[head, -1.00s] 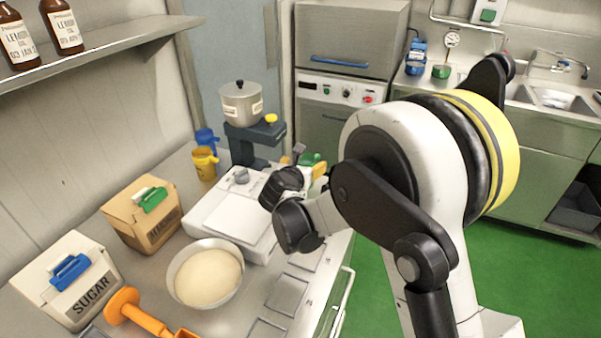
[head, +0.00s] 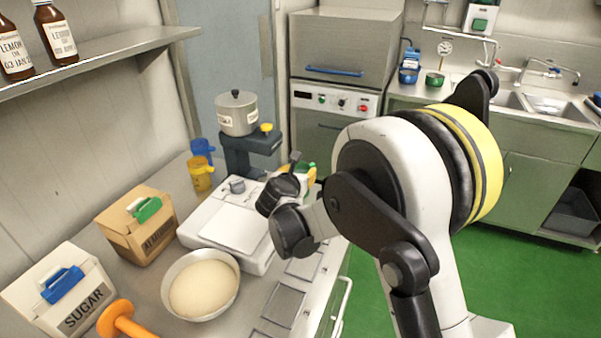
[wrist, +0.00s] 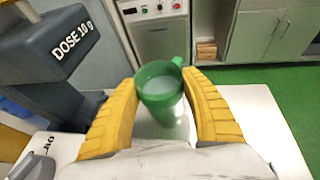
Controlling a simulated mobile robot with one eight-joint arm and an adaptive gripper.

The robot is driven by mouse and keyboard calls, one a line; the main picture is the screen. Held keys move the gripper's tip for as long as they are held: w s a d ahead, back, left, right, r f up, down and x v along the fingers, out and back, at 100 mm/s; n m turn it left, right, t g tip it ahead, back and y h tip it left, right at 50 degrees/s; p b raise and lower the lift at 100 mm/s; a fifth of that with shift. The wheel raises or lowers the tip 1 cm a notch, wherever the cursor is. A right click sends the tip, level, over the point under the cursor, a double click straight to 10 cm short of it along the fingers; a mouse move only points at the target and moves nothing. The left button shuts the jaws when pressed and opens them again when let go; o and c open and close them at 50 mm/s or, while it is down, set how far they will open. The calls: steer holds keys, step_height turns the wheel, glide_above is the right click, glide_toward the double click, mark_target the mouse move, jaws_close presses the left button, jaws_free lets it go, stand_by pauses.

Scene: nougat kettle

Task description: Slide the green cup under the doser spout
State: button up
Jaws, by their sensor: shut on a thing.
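The green cup (wrist: 165,118) stands upright between the yellow fingers of my gripper (wrist: 160,78), which is shut on it. Its handle points up and right in the wrist view, and its inside looks pale. In the head view my gripper (head: 304,172) is right of the doser (head: 248,143), mostly behind my wrist, and little of the cup shows. The doser is a dark grey stand with a steel pot on top and a yellow knob. In the wrist view the doser (wrist: 65,65), marked "DOSE 10 g", is left of the cup and apart from it. I cannot make out its spout.
A white scale (head: 225,228) lies on the counter in front of the doser. A bowl of pale stuff (head: 200,287) and a cardboard box (head: 137,225) are nearer. Another green cup (head: 434,79) is on the far counter.

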steer(key=shift+w+a+r, duration=0.1)
steer(key=shift+w+a, duration=0.15)
steer(key=shift+a, duration=0.5)
steer(key=shift+w+a, duration=0.25)
steer(key=shift+a, duration=0.5)
steer(key=shift+w+a+r, duration=0.1)
steer(key=shift+w+a, duration=0.15)
steer(key=shift+a, duration=0.5)
steer(key=shift+a, duration=0.25)
steer(key=shift+w+a, duration=0.2)
steer(key=shift+a, duration=0.35)
steer(key=shift+w+a+f, duration=0.25)
steer(key=shift+w+a, duration=0.3)
steer(key=shift+a, duration=0.45)
steer(key=shift+w+a, duration=0.15)
steer(key=shift+a, duration=0.45)
steer(key=shift+a, duration=0.15)
steer(key=shift+w+a, duration=0.35)
steer(key=shift+a, duration=0.55)
